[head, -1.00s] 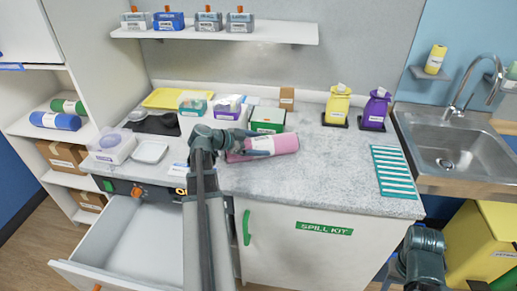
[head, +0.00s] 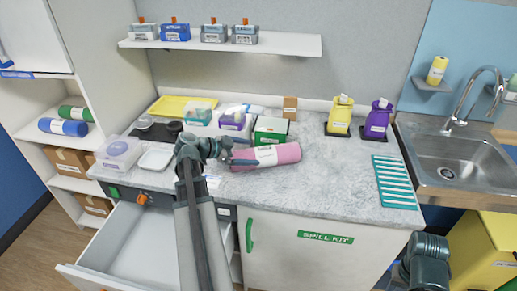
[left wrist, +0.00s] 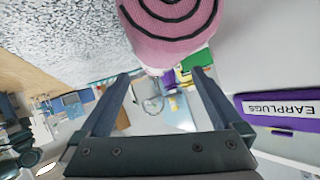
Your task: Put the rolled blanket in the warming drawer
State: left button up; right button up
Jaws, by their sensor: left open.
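The pink rolled blanket (head: 283,153) with a white label lies on its side on the grey counter. My left gripper (head: 236,154) is open and empty at the blanket's left end. In the left wrist view the blanket's spiral end (left wrist: 170,25) is just beyond the spread fingers of my left gripper (left wrist: 163,80). The white drawer (head: 125,240) under the counter at lower left is pulled open, and the part of its inside that shows is empty. My left arm hides the drawer's right side.
A green-white box (head: 271,131) stands close behind the blanket. A clear-lidded tub (head: 118,152) and a white dish (head: 156,158) are left of my gripper. Counter right of the blanket is free up to the teal striped mat (head: 394,181). An earplugs box (left wrist: 285,112) shows in the wrist view.

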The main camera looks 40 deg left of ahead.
pick_arm(q)
jog(key=p+v, duration=0.2)
jog(key=v, duration=0.4)
